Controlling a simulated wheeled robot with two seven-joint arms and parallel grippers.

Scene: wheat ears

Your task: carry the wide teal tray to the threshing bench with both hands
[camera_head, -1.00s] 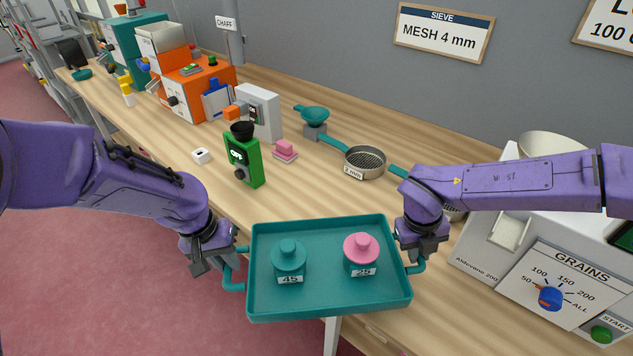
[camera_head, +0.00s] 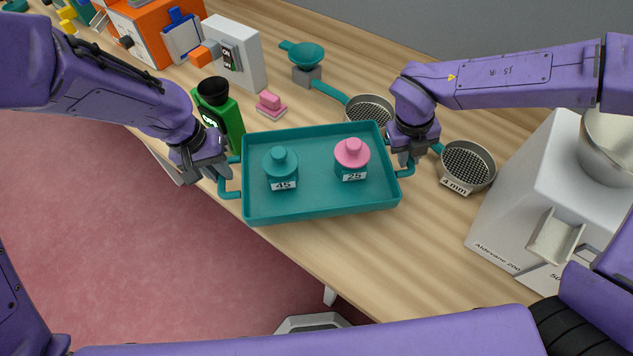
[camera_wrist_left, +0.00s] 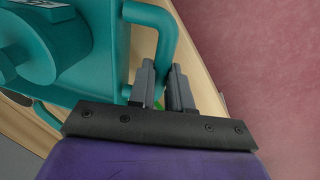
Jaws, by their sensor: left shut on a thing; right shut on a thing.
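The wide teal tray (camera_head: 318,200) is over the front part of the wooden bench (camera_head: 375,250), roughly level. Whether its underside touches the bench cannot be told. It holds a teal jar (camera_head: 281,168) labelled 45 and a pink-lidded jar (camera_head: 351,155) labelled 25, both upright. My left gripper (camera_head: 222,174) is shut on the tray's left handle. In the left wrist view its fingers (camera_wrist_left: 166,85) are on the teal handle (camera_wrist_left: 160,18). My right gripper (camera_head: 406,160) is shut on the right handle, its fingertips partly hidden.
A green device (camera_head: 228,125) stands close behind the tray's left corner. A sieve (camera_head: 368,107) is just behind the tray; a 4 mm sieve (camera_head: 467,166) lies to its right. A white machine (camera_head: 530,190) stands further right. Bench in front right of the tray is clear.

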